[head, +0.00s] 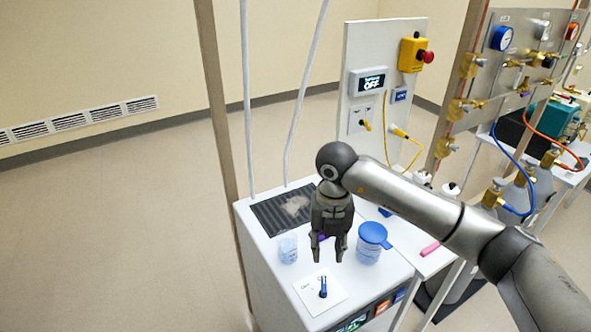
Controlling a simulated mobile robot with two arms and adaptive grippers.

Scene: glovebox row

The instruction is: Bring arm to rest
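My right arm (425,205) reaches in from the right. Its gripper (328,256) points down over the white bench top (268,262). The two fingers are apart and nothing shows between their tips. My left gripper is not in view. A clear beaker (288,247) stands left of the gripper, and a clear jar with a blue lid (373,234) stands to its right. A small blue item (323,287) is on a white card (318,294) in front of the gripper. A small purple thing behind the fingers is mostly hidden.
A dark ribbed panel (272,216) lies at the back of the bench top. A white upright panel with a red button (428,57) stands behind. Gas piping and bottles (515,190) stand at the right. The floor at left (120,230) is clear.

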